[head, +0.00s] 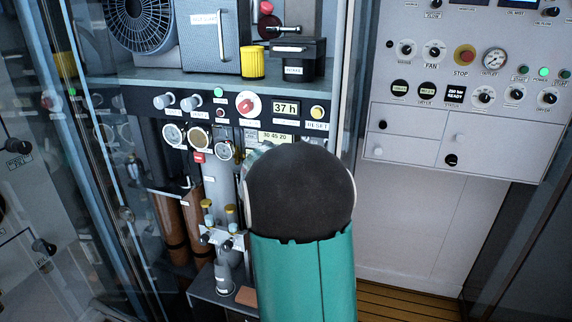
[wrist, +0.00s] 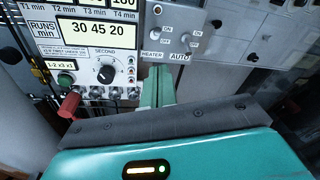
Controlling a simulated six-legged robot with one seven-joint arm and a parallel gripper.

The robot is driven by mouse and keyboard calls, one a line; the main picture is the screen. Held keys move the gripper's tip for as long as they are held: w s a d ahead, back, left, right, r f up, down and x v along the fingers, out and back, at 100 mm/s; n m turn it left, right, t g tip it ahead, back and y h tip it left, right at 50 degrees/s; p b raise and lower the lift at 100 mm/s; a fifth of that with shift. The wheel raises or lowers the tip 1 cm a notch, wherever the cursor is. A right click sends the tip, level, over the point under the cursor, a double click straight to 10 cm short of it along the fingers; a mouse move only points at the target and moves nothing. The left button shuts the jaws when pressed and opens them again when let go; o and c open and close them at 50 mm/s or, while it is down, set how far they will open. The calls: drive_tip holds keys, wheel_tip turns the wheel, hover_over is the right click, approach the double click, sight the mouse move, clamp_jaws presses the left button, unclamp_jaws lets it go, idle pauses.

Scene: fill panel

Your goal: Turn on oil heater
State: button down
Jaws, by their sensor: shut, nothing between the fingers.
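In the wrist view, a small toggle switch (wrist: 155,34) marked ON and OFF sits above a label reading HEATER (wrist: 152,55). A second ON/OFF toggle (wrist: 184,39) is to its right, above a label reading AUTO (wrist: 180,57). My gripper (wrist: 158,72) is shut and empty, its pale green fingers close together just below the HEATER label in the picture. I cannot tell whether the fingertips touch the panel. In the head view my own arm hides the toggles and most of my gripper.
Left of the fingers is a timer panel with a 30 45 20 display (wrist: 91,32), a black knob (wrist: 106,73), a green button (wrist: 66,79) and a red handle (wrist: 70,105). Several gauges (head: 199,138) and a white control panel (head: 460,90) show in the head view.

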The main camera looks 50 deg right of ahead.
drive_tip(key=v, duration=0.3)
drive_tip(key=shift+a, duration=0.1)
idle(0.4)
drive_tip(key=w+a+r+n+t+y, duration=0.1)
drive_tip(key=w+a+n+t+y, duration=0.2)
drive_tip(key=a+n, duration=0.5)
drive_tip(key=w+a+r+n+t+y, duration=0.15)
drive_tip(key=a+n+y, duration=0.25)
drive_tip(key=a+n, duration=0.4)
drive_tip(key=w+a+r+n+t+y, duration=0.15)
drive_tip(key=a+n+t+y, duration=0.35)
drive_tip(key=a, duration=0.5)
drive_tip(key=s+a+f+n+g+y, duration=0.2)
drive_tip(key=s+a+n+g+y, duration=0.1)
drive_tip(key=s+a+n, duration=0.5)
drive_tip(key=s+a+f+n+g+y, duration=0.2)
drive_tip(key=s+a+n, duration=0.3)
drive_tip(key=a+n, duration=0.4)
drive_tip(key=s+f+n+g, duration=0.3)
drive_tip(key=s+n, duration=0.5)
drive_tip(key=s, duration=0.2)
drive_tip(key=shift+s+a+g, duration=0.2)
drive_tip(key=shift+a+g, duration=0.15)
